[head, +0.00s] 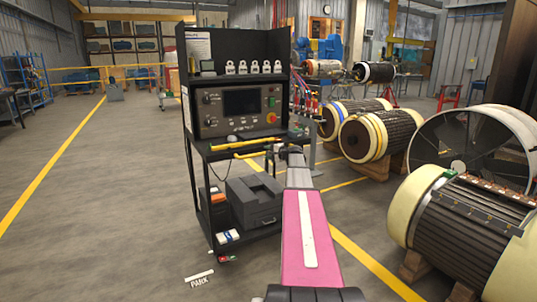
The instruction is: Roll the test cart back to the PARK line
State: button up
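The test cart (202,160) is a black wheeled rack in the middle of the head view, with a control panel (240,107) on its upper part. The short white PARK line (199,276) and its lettering are on the floor, nearer to me than the cart's near left corner, with a gap of bare floor between. My arm reaches up from the bottom, and my gripper (283,153) is at the right end of the cart's worktop. It is small and partly hidden by my own arm. I cannot tell whether its fingers are open, or whether they touch the cart.
Large rotors (380,133) on wooden blocks and a large ring housing (478,140) crowd the right. The floor left of the cart is open, with yellow lines (50,165).

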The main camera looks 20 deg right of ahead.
jog(key=v, duration=1)
jog(key=shift+s+d, duration=0.2)
jog(key=shift+s, duration=0.15)
jog(key=shift+r, duration=0.1)
jog(key=s+a+f+n+g, duration=0.2)
jog(key=s+a+f+g, duration=0.15)
jog(key=a+f, duration=0.4)
jog(key=s+a+f+n+g, duration=0.2)
jog(key=s+a+f, duration=0.2)
jog(key=a, duration=0.6)
jog(key=s+a+f+n+g, duration=0.25)
jog(key=a+f, duration=0.25)
jog(key=a, duration=0.3)
jog(key=s+a+f+n+g+h, duration=0.2)
jog(key=s+a+f, duration=0.1)
jog(key=s, duration=0.4)
jog(key=s+a+f+n+g+h, duration=0.2)
jog(key=s+a+f, duration=0.1)
jog(key=s+a, duration=0.3)
jog(key=s+a+f+n+g+h, duration=0.2)
jog(key=s+a+f+n+h, duration=0.1)
jog(key=s, duration=0.6)
jog(key=shift+a+f, duration=0.6)
jog(key=shift+a, duration=0.05)
